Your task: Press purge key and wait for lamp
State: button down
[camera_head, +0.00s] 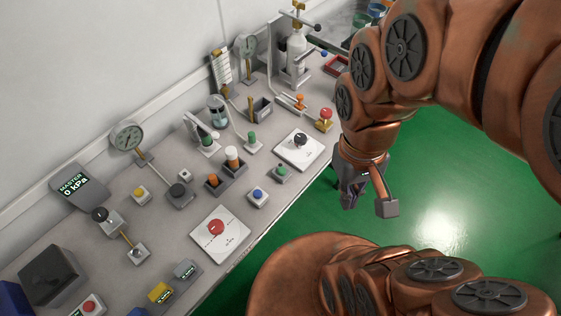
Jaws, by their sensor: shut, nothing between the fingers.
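My gripper (368,201) hangs over the green floor, to the right of the bench's front edge and clear of everything on it. It is shut and holds nothing.
The grey bench (110,262) is crowded. It holds a red button on a white plate (215,228), a black knob on a white plate (300,140), a blue button (257,195), a round gauge (127,135) and a display (73,187) reading "MASTER 0 kPa". A wall stands behind; the green floor (450,225) is clear.

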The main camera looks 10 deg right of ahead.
aim_at(282, 171)
jog(key=z, duration=1.5)
jog(key=k, duration=1.45)
jog(key=u, duration=2.15)
